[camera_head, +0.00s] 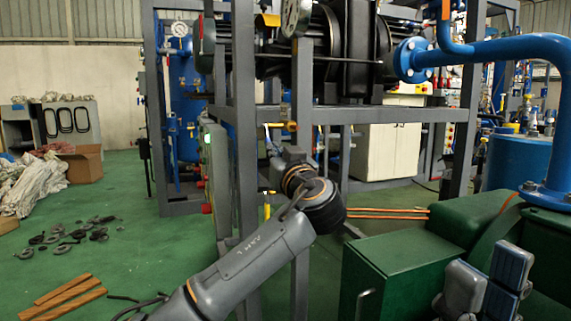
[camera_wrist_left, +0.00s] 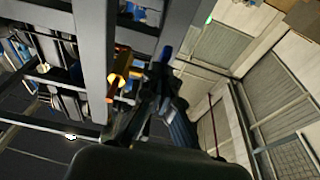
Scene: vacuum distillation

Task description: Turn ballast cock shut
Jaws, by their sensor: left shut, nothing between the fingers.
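My left arm reaches up from the bottom centre of the head view, with its left gripper (camera_head: 275,148) beside the grey frame, partly hidden by the wrist. In the left wrist view the dark gripper fingers (camera_wrist_left: 164,68) are together, with nothing between them. An orange-yellow fitting (camera_wrist_left: 121,74) lies just left of the fingers, against a grey post; a gap seems to separate them. A brass-coloured part (camera_head: 292,127) shows near the gripper in the head view. I cannot tell for sure which part is the ballast cock. Grey blocky parts at lower right may be my right gripper.
Grey frame posts (camera_head: 244,120) and a crossbar (camera_head: 370,115) stand close around the left gripper. A green cabinet (camera_head: 400,270) and a blue pipe (camera_head: 510,48) are at the right. Loose rings (camera_head: 72,238) and wooden strips (camera_head: 65,297) lie on the floor at the left.

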